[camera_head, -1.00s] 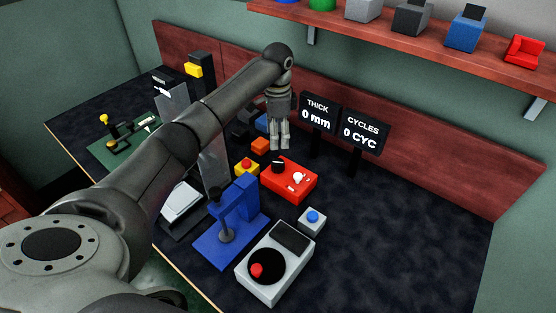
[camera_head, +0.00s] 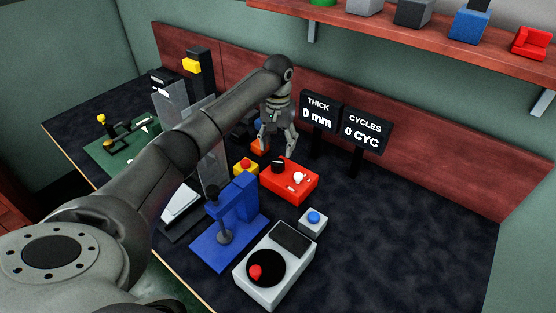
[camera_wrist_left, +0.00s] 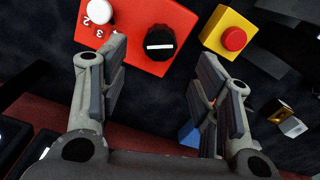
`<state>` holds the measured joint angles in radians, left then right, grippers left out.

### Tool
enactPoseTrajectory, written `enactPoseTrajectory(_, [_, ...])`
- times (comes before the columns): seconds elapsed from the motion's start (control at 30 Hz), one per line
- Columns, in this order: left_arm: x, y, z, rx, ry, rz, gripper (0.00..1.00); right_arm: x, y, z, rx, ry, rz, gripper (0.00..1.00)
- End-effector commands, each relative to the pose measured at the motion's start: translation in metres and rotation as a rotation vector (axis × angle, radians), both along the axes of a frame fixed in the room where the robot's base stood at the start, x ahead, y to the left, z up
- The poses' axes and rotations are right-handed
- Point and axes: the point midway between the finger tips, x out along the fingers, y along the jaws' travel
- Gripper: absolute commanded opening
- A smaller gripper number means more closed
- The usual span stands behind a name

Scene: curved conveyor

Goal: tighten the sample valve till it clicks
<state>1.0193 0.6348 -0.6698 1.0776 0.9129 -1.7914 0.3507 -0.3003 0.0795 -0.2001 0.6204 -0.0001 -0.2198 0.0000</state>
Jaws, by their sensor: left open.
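A red box (camera_head: 278,183) lies on the dark table with a black knob (camera_head: 278,167) and a white knob (camera_head: 299,177) on top. I cannot tell which part is the sample valve. In the left wrist view the black knob (camera_wrist_left: 160,44) has a white bar, and numbers ring the white knob (camera_wrist_left: 99,12). My left gripper (camera_head: 277,152) is open and empty, pointing down just behind the box. The wrist view shows the black knob beyond the gap between its fingers (camera_wrist_left: 164,58), apart from them. My right gripper is out of view.
A yellow box with a red button (camera_head: 246,165) stands left of the red box. A blue press (camera_head: 230,240), a grey unit (camera_head: 270,288) and a blue-button box (camera_head: 312,221) are in front. Two displays (camera_head: 320,116) stand behind right. The right table is clear.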

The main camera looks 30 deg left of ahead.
Motion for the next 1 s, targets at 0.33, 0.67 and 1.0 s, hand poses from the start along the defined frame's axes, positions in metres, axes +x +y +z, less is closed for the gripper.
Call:
enactPoseTrajectory(0.33, [0.000, -0.001, -0.059, 0.000, 0.002, -0.002, 0.58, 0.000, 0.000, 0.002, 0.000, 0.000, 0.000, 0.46])
enactPoseTrajectory(0.67, [0.000, 0.000, -0.070, 0.000, -0.001, -0.003, 0.58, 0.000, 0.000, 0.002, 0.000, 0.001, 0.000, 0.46])
enactPoseTrajectory(1.0, [0.000, 0.000, -0.070, 0.000, 0.000, -0.003, 0.28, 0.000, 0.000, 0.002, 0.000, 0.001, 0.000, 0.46])
